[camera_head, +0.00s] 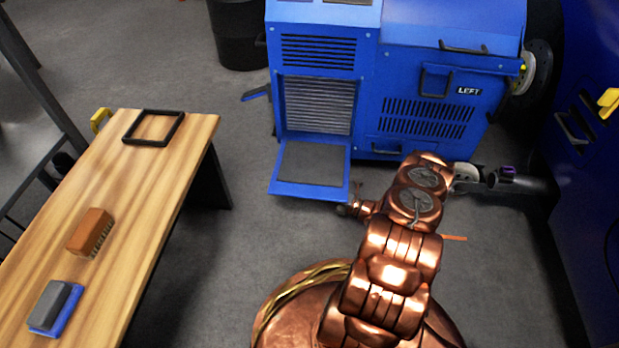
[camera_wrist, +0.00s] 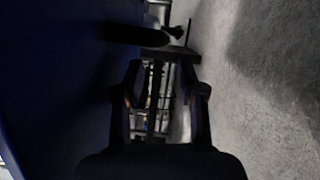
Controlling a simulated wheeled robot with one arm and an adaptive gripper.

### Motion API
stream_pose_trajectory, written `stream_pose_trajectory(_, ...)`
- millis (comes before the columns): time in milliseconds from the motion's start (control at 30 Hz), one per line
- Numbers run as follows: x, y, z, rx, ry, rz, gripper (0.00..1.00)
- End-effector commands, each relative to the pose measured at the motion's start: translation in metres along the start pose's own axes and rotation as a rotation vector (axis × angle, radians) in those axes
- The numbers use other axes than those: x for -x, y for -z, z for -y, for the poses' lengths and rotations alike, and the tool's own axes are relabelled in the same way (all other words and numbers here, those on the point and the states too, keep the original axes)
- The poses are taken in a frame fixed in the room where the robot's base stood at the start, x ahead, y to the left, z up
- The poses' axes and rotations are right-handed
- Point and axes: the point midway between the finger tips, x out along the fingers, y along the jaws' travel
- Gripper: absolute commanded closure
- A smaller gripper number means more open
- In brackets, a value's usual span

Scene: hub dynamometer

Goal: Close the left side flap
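The left side flap (camera_head: 309,189) is a blue panel with a dark grey inner face. In the head view it hangs folded down and outward, low on the front of the blue machine (camera_head: 400,80), below a louvred opening (camera_head: 319,105). My gripper (camera_head: 352,200) is low, just beside the flap's right outer corner; I cannot tell if it touches. In the wrist view, my gripper's dark fingers (camera_wrist: 160,72) are apart, with background showing between them. A dark blue surface fills the left side of that view; I cannot tell which panel it is.
A wooden bench (camera_head: 150,215) at the left carries a black frame (camera_head: 154,128), a brush (camera_head: 90,232) and a grey-and-blue block (camera_head: 55,306). A grey pipe (camera_head: 520,183) lies right of my arm. Open floor (camera_head: 235,250) separates bench and arm.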

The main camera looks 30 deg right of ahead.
Motion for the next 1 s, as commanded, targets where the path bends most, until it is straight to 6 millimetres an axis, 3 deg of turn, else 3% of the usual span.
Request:
stream_pose_trajectory(533,0.03,0.003,-0.002,-0.002,-0.001,0.001,0.61)
stream_pose_trajectory(1000,0.032,0.003,-0.001,-0.001,0.0,-0.002,0.61)
